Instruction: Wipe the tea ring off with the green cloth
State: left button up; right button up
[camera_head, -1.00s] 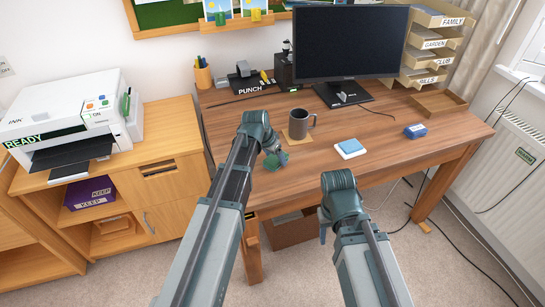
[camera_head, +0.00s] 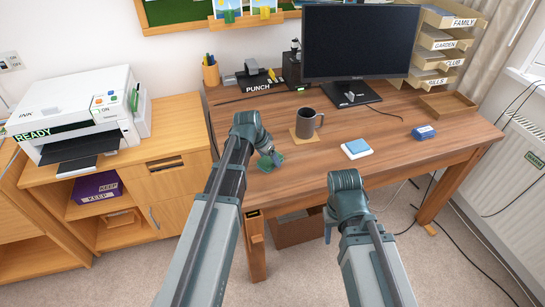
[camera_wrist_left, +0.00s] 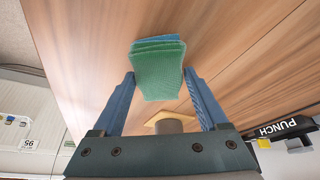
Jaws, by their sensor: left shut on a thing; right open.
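The green cloth (camera_head: 264,166) is at the front left of the wooden desk, in front of the mug. My left gripper (camera_head: 272,157) is shut on it, low over the desk top. In the left wrist view the folded cloth (camera_wrist_left: 158,70) sits between the two blue fingers; its layers show at the far edge. Whether it touches the wood is hard to tell. I cannot make out the tea ring in either view. My right gripper (camera_head: 329,228) is open and empty in front of the desk's front edge, its fingers partly hidden by its wrist.
A dark mug (camera_head: 307,122) stands on a tan coaster (camera_head: 296,136) just behind the cloth. A blue and white pad (camera_head: 357,148) and a blue box (camera_head: 424,132) lie to the right. The monitor (camera_head: 358,42) stands behind. The desk between mug and pad is clear.

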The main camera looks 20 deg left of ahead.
pick_arm(q)
jog(key=shift+s+a+f, duration=0.1)
jog(key=shift+s+a, duration=0.55)
jog(key=shift+a, duration=0.25)
jog(key=shift+a, duration=0.1)
jog(key=shift+s+a, duration=0.4)
jog(key=shift+a, duration=0.25)
jog(key=shift+s+a, duration=0.4)
jog(key=shift+a, duration=0.25)
notch_tip(320, 180, up, 6)
jog(key=p, duration=0.6)
jog(key=shift+d, duration=0.1)
notch_tip(320, 180, up, 3)
jog(key=p, duration=0.3)
